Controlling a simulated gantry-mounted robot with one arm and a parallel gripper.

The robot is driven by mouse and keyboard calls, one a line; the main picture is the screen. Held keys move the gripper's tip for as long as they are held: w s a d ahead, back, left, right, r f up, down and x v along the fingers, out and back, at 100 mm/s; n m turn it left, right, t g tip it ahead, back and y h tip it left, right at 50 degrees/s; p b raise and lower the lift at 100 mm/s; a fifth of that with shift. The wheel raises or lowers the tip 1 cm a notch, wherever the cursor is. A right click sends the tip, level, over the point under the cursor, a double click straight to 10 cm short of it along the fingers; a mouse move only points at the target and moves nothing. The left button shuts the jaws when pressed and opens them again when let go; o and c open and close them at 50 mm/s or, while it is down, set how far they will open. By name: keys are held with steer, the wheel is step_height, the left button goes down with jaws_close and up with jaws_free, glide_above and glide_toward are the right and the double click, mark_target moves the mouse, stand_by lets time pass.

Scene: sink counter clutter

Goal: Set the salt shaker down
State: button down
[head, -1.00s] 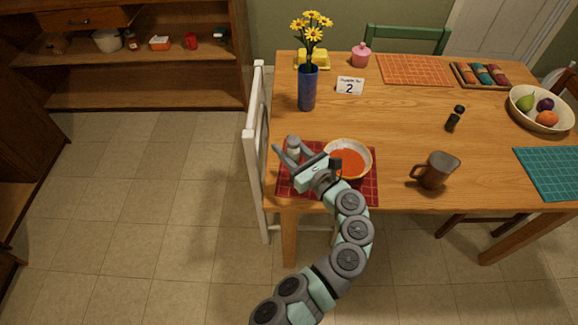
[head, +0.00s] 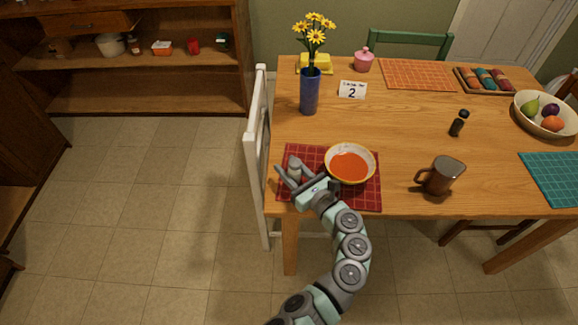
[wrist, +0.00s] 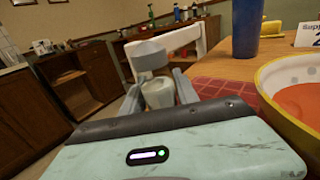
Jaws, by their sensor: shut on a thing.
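The salt shaker (head: 295,168), pale with a grey cap, is between the fingers of my gripper (head: 292,174) in the head view. The gripper is shut on it over the left part of the red checked placemat (head: 364,197). In the wrist view the shaker (wrist: 158,93) stands roughly upright between the two grey fingers, its cap above them. Its base is hidden by the gripper body, so I cannot tell whether it touches the mat.
A bowl of red soup (head: 350,166) sits just right of my gripper. A brown mug (head: 441,177) and a dark shaker (head: 458,123) stand farther right. A blue vase (head: 310,92) with yellow flowers is behind. A white chair (head: 256,160) is at the table's left edge.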

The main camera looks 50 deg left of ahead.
steer(key=c, duration=0.9)
jaws_free()
steer(key=shift+r, duration=0.15)
steer(key=shift+w+d+r, duration=0.1)
steer(key=shift+d+r, duration=0.1)
steer(key=shift+d, duration=0.1)
steer(key=d, duration=0.3)
steer(key=s+d+p, duration=0.1)
steer(key=d, duration=0.3)
steer(key=d+p, duration=0.1)
steer(key=d, duration=0.3)
steer(key=shift+s+d+f, duration=0.15)
steer(key=shift+s+d, duration=0.05)
